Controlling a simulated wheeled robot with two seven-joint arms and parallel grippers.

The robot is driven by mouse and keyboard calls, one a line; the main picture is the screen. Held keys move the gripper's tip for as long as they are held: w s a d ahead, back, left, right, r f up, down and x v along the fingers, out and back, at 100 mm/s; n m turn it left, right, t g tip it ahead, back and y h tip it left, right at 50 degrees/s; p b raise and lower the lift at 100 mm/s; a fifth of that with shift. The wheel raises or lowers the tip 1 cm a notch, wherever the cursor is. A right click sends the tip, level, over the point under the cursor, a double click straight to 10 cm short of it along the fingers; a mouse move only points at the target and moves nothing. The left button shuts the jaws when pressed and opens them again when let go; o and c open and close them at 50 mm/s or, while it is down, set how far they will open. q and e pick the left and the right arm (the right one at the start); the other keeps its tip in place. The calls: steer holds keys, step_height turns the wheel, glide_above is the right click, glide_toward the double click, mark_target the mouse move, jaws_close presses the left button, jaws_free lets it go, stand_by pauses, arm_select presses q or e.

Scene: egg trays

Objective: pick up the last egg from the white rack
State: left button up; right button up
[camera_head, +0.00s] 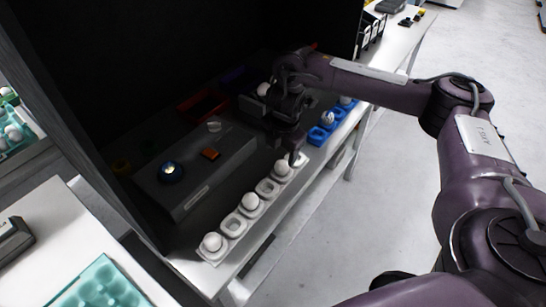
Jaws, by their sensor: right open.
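The white rack (234,226) runs diagonally along the front edge of the bench. White eggs sit in some of its cups: one at the near end (212,241), one further along (250,201), and one close to the far end (281,167). Other cups between them look empty. My right gripper (287,147) is open, pointing down above the far end of the rack, just above and beside the far egg. Its fingers are dark and partly hard to separate. I cannot see anything held in it. My left gripper is not in view.
A blue rack (317,136) with white eggs stands beyond the white rack. A teal egg tray (101,287) is at lower left. A dark wall encloses the bench's back.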

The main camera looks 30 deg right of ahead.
mark_target(282, 163)
steer(key=shift+w+d, duration=0.25)
steer(key=shift+d, duration=0.25)
steer(key=f+b, duration=0.2)
steer(key=f, duration=0.1)
steer(key=shift+s+f, duration=0.1)
steer(key=shift+s, duration=0.25)
steer(key=f, duration=0.3)
steer(key=shift+w+f+b, duration=0.2)
steer(key=shift+w+b, duration=0.1)
steer(key=shift+f, duration=0.25)
steer(key=c, duration=0.7)
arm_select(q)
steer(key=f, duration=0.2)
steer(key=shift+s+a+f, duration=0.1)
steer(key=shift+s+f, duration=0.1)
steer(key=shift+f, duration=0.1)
